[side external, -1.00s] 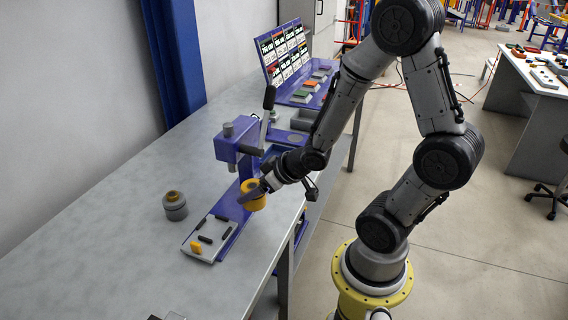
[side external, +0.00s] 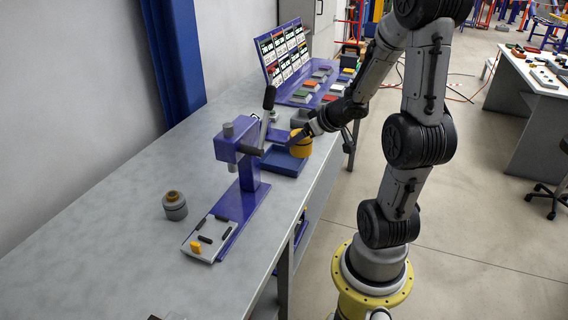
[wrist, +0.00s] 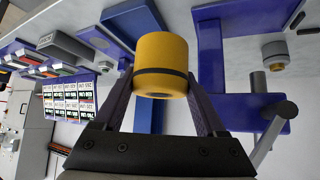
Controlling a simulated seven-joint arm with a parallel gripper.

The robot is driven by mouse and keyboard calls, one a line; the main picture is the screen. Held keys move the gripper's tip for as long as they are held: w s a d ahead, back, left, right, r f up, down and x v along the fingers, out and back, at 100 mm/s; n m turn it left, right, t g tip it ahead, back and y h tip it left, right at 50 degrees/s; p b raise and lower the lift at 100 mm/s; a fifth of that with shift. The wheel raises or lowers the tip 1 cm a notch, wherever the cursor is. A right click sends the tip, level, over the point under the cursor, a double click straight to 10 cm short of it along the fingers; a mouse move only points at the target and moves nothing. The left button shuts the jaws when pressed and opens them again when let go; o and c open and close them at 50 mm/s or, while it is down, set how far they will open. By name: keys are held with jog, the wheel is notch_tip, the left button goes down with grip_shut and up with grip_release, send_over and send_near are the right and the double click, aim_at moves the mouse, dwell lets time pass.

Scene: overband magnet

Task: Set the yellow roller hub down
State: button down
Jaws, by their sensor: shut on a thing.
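The yellow roller hub (side external: 301,143) is a short cylinder with a dark band near one end. My gripper (side external: 296,141) is shut on it. In the wrist view the hub (wrist: 161,65) sits between the two fingers of my gripper (wrist: 160,85). In the side view it is over or at the right edge of the blue tray (side external: 283,167). I cannot tell whether it touches the tray.
A blue press (side external: 240,150) with a tall lever stands left of the tray. Its base carries a grey plate (side external: 208,238) with dark pins and a small yellow piece. A grey cylindrical part (side external: 175,208) stands left. A sloped label board (side external: 283,57) stands behind.

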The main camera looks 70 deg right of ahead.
jog(key=shift+s+d+r, duration=0.1)
jog(key=shift+d+r, duration=0.05)
jog(key=shift+d, duration=0.2)
jog(key=shift+w+d, duration=0.2)
jog(key=shift+d, duration=0.05)
jog(key=w+d+f, duration=0.8)
jog(key=d+f, duration=0.1)
jog(key=shift+w, duration=0.4)
jog(key=shift+w+d+f, duration=0.1)
jog(key=shift+w+f, duration=0.05)
jog(key=shift+f, duration=0.85)
jog(key=shift+w+d+f, duration=0.1)
jog(key=shift+f, duration=0.85)
jog(key=shift+f, duration=0.1)
